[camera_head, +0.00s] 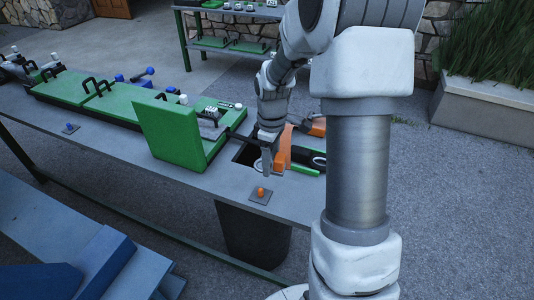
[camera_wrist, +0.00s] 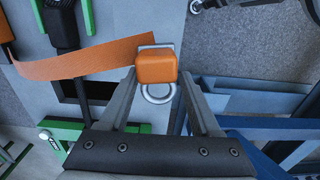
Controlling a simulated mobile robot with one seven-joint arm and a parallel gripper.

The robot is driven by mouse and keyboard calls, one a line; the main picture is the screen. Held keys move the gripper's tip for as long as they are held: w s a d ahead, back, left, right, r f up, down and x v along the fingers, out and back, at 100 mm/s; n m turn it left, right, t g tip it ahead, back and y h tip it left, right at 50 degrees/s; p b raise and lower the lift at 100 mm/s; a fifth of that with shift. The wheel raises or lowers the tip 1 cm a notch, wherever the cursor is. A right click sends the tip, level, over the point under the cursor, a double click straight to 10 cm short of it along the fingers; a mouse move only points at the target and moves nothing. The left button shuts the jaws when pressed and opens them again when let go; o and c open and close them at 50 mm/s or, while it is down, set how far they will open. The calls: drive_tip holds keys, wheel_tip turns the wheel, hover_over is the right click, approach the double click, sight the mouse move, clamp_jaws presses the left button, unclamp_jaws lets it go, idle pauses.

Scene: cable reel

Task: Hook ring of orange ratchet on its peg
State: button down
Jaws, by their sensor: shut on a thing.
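My gripper (camera_head: 267,170) is shut on the orange ratchet's end block (camera_wrist: 156,67), which sits between the two fingertips in the wrist view. A pale metal ring (camera_wrist: 158,95) shows below the block. A wide orange strap (camera_wrist: 85,60) runs left from the block; it also shows beside my gripper in the head view (camera_head: 285,148). The orange-tipped peg (camera_head: 261,191) stands on a small grey plate (camera_head: 253,199) near the table's front edge, in front of my gripper. In the wrist view the block hides the peg, and part of a grey plate shows behind it. The ring is apart from the peg in the head view.
The grey table (camera_head: 110,150) has a dark opening beside my gripper. A raised green panel (camera_head: 168,135) stands left of it. A dark bin (camera_head: 250,240) hangs below the front edge. A planter (camera_head: 490,118) stands at right.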

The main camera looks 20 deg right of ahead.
drive_tip(key=shift+r, duration=0.15)
wheel_tip(320, 180, down, 9)
drive_tip(key=b, duration=0.7)
drive_tip(key=shift+r, duration=0.2)
drive_tip(key=shift+w+a+f, duration=0.2)
drive_tip(key=shift+w+a, duration=0.1)
drive_tip(key=shift+w, duration=0.1)
idle(0.5)
drive_tip(key=shift+f+b, duration=1.2)
drive_tip(key=shift+f, duration=1)
idle(2.4)
drive_tip(key=shift+c, duration=0.2)
unclamp_jaws()
